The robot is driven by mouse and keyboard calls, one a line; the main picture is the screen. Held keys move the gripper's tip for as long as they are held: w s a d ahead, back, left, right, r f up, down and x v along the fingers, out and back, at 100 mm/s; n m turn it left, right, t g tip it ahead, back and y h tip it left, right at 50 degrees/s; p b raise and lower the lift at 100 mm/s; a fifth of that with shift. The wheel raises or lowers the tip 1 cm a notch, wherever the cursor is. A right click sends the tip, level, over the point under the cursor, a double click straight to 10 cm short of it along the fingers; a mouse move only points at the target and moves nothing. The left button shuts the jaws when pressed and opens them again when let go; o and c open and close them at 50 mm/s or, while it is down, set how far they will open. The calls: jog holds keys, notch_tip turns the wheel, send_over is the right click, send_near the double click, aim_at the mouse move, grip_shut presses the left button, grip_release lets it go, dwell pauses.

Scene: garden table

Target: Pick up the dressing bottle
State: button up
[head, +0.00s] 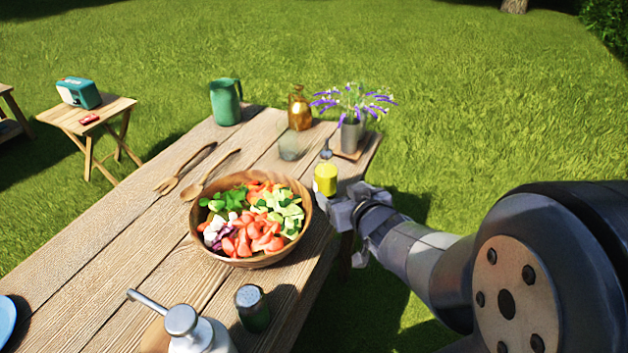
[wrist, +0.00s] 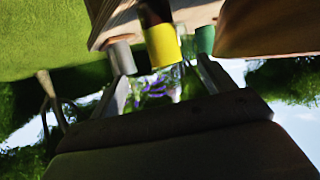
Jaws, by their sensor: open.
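The dressing bottle, with a yellow band and a dark top, (head: 326,180) stands near the right edge of the table, just right of the salad bowl. Its lower part is hidden behind my gripper (head: 343,208) in the head view. My gripper is open, close to the bottle on its near right side. In the wrist view, which looks upside down, the yellow band of the bottle (wrist: 163,45) shows ahead between the two fingers (wrist: 163,82). I cannot tell whether either finger touches it.
The wooden salad bowl (head: 200,236) is close left of the bottle. Behind are a glass (head: 289,146), an amber bottle (head: 300,112), a flower pot (head: 350,137) and a green pitcher (head: 225,102). A shaker (head: 252,310) and pump bottle (head: 196,334) stand in front.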

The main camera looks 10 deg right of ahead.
aim_at(329, 185)
jog(key=shift+y, duration=0.3)
jog(key=b+x, duration=0.2)
jog(key=x, duration=0.4)
jog(key=shift+w+a+f, duration=0.15)
jog(key=shift+a, duration=0.1)
jog(key=shift+r+b+x, duration=0.15)
jog(key=shift+b+x, duration=0.1)
jog(key=shift+x, duration=1.15)
jog(key=shift+r+b+x, duration=0.15)
jog(key=shift+b+x, duration=0.05)
jog(key=shift+x, duration=1.25)
jog(key=shift+w+d, duration=0.15)
jog(key=shift+d, duration=0.05)
jog(key=c, duration=1.2)
jog(key=shift+c, duration=0.3)
jog(key=shift+r, duration=0.1)
